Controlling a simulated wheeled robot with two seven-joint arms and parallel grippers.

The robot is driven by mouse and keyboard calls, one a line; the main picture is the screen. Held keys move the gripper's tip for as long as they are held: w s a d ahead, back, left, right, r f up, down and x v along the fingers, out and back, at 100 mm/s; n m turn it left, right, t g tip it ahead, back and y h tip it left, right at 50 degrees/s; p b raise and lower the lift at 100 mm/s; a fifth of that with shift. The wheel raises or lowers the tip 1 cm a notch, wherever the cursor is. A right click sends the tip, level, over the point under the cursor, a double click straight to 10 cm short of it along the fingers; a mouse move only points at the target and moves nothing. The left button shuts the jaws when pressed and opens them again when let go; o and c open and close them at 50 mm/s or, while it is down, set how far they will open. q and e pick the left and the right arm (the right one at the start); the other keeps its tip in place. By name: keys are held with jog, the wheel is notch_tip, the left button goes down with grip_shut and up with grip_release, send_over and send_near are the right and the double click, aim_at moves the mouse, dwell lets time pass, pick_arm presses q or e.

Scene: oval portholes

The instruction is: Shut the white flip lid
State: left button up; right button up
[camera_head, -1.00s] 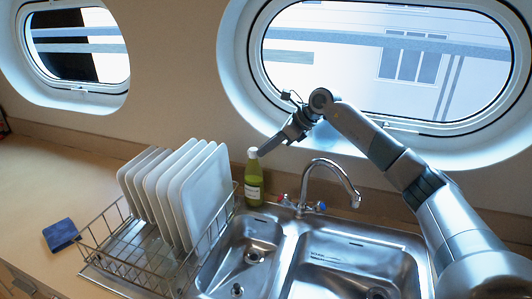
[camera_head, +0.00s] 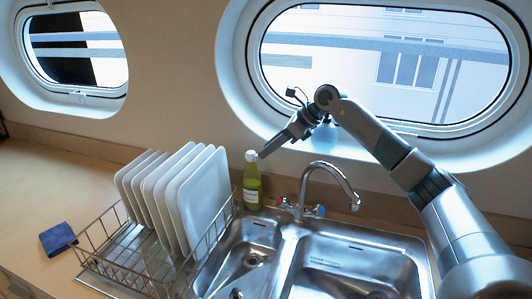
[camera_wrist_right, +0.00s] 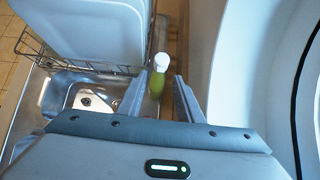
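A green bottle (camera_head: 252,188) with a white flip lid (camera_head: 250,156) stands upright behind the sink, beside the dish rack. The bottle (camera_wrist_right: 157,84) and its lid (camera_wrist_right: 162,60) also show in the right wrist view. I cannot tell whether the lid is up or down. My right gripper (camera_head: 264,154) is just right of the lid in the head view. In the right wrist view my right gripper (camera_wrist_right: 157,78) has its two fingers apart, with nothing between them; the bottle shows beyond, in the gap. My left gripper is not in view.
A wire dish rack (camera_head: 105,262) with several white plates (camera_head: 205,195) is left of the bottle. The faucet (camera_head: 330,168) rises right of it, over the steel sink (camera_head: 345,262). A bluish round object (camera_head: 324,138) shows behind my right arm.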

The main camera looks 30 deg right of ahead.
jog(key=b+v, duration=0.4)
jog(key=v, duration=1.1)
